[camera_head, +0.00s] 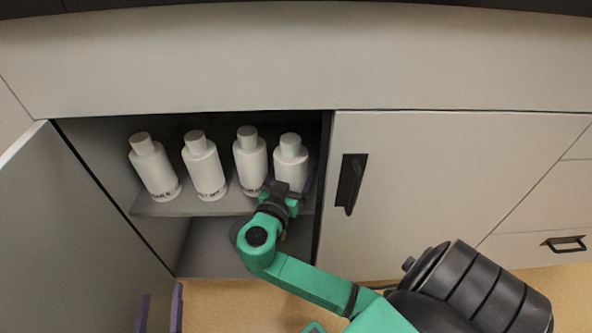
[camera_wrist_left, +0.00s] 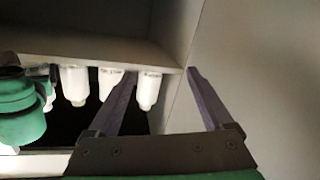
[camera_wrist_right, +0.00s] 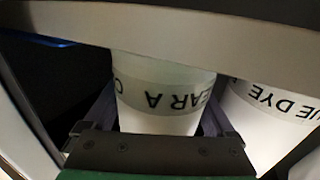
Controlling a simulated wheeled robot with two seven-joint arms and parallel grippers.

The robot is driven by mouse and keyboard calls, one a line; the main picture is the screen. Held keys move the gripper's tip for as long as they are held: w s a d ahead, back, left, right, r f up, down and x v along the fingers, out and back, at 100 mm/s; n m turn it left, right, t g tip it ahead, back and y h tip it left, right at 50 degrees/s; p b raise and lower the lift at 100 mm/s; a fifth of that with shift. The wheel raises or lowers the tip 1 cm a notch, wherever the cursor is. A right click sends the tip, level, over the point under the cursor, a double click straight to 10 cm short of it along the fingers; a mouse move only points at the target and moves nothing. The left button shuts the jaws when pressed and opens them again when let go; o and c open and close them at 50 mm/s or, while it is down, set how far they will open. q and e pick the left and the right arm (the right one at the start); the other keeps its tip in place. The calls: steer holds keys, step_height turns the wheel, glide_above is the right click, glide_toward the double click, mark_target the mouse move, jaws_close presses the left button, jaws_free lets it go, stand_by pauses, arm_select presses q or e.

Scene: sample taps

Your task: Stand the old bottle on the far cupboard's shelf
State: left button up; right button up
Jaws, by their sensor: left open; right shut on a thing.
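Several white capped bottles stand in a row in the open cupboard, on its grey shelf (camera_head: 160,207). My right gripper (camera_head: 289,184) reaches in and is shut on the rightmost bottle (camera_head: 291,155). In the right wrist view this held bottle (camera_wrist_right: 160,88) shows between the fingers, its partly hidden label reading "…EAR A…" upside down. The gripper hides its base in the head view, so I cannot tell whether it touches the shelf. My left gripper (camera_head: 161,296) is open and empty, low in front of the open door; its spread fingers show in the left wrist view (camera_wrist_left: 162,73).
A neighbouring bottle with "…UE DYE" on its label (camera_wrist_right: 275,125) is close beside the held one. The open door (camera_head: 60,230) stands at the left. A closed door with a black handle (camera_head: 350,183) is right of the opening. The lower compartment (camera_head: 215,250) looks mostly empty.

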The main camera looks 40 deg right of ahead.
arm_select(q)
steer(key=shift+w+r, duration=0.15)
steer(key=shift+r, duration=0.1)
arm_select(e)
steer(key=o, duration=1.5)
arm_select(q)
steer(key=shift+w+r+t, duration=0.4)
steer(key=shift+r, duration=0.45)
